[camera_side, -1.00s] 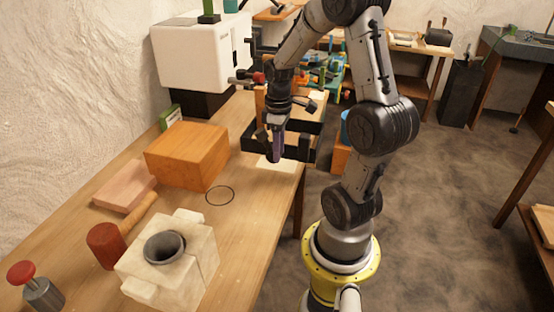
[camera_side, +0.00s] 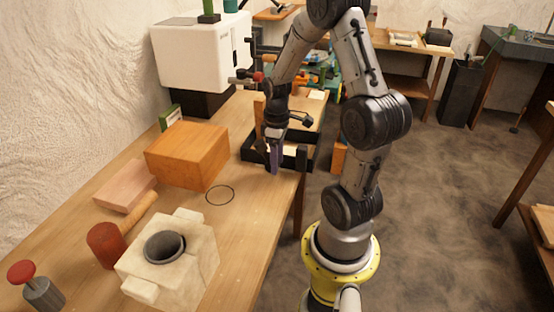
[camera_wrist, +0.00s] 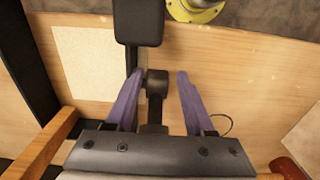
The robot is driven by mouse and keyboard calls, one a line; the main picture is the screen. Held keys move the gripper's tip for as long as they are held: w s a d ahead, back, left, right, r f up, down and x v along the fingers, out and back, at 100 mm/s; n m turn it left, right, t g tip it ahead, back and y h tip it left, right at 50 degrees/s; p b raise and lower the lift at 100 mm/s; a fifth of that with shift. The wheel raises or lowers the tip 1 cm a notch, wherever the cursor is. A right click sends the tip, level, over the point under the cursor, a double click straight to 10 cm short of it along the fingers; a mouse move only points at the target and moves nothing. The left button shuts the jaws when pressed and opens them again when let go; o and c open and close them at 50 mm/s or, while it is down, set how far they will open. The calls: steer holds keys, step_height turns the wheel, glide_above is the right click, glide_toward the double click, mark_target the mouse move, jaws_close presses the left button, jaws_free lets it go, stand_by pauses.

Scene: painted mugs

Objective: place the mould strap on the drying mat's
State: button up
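The mould strap, a thin dark ring, (camera_side: 220,195) lies flat on the wooden bench between the orange-brown block and the white plaster mould. Part of its outline shows at the right in the wrist view (camera_wrist: 227,122), beyond the right finger. The drying mat seems to be the pale cream square (camera_wrist: 93,65) left of my fingers in the wrist view; in the side view my gripper largely hides it. My gripper (camera_wrist: 158,78) has purple fingers spread apart with no strap between them. In the side view it (camera_side: 274,168) points down near the black tray, away from the strap.
The wooden block (camera_side: 187,156) and the plaster mould (camera_side: 195,248) flank the strap. A red mallet (camera_side: 106,246) and a pink slab (camera_side: 125,187) lie left. The black tray (camera_side: 250,152) is behind my gripper. Bare bench lies between gripper and strap.

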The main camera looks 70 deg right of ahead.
steer(key=shift+d+r, duration=0.1)
steer(key=shift+r, duration=0.05)
stand_by(0.3)
step_height(320, 180, up, 12)
steer(key=f, duration=0.1)
steer(key=s+a+r+t, duration=0.2)
steer(key=a+r, duration=0.1)
steer(key=a, duration=0.8)
steer(key=s+a+r+t, duration=0.2)
steer(key=a+r+t, duration=0.1)
steer(key=a, duration=0.7)
steer(key=shift+s+a+r+t, duration=0.15)
steer(key=shift+s+a+t, duration=0.15)
steer(key=shift+s+a, duration=0.05)
